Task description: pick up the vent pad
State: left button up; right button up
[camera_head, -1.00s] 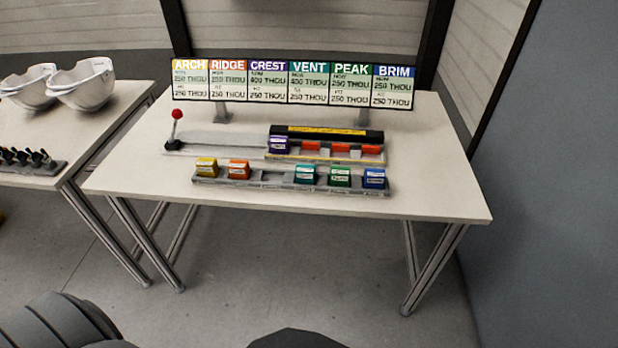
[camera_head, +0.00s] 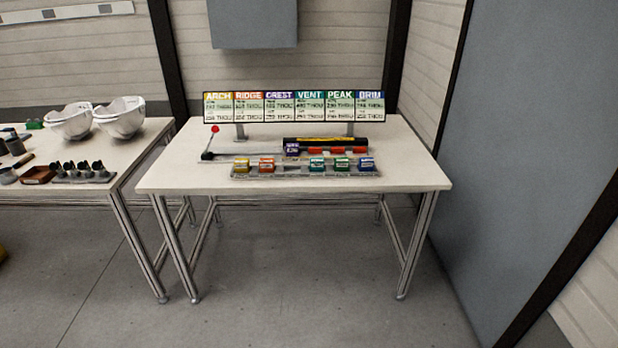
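The vent pad (camera_head: 317,165) is a small teal block. It sits in the front tray (camera_head: 291,175) on the white table, right of an empty slot and left of the green peak pad (camera_head: 342,165). The blue brim pad (camera_head: 366,164) is at the tray's right end. The yellow arch pad (camera_head: 241,165) and orange ridge pad (camera_head: 267,165) are on its left. The purple crest pad (camera_head: 292,149) sits in the black-backed fixture (camera_head: 330,143) behind. Neither of my grippers is in view.
A label board (camera_head: 294,107) stands at the table's back. A red-knobbed lever (camera_head: 214,130) is at the left of the fixture. A second table at left holds white helmet shells (camera_head: 120,117) and small tools. The floor (camera_head: 290,270) in front is clear. A grey panel stands at right.

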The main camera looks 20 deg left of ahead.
aim_at(315, 164)
jog(key=z, duration=0.65)
jog(key=i, duration=1.3)
jog(key=u, duration=0.2)
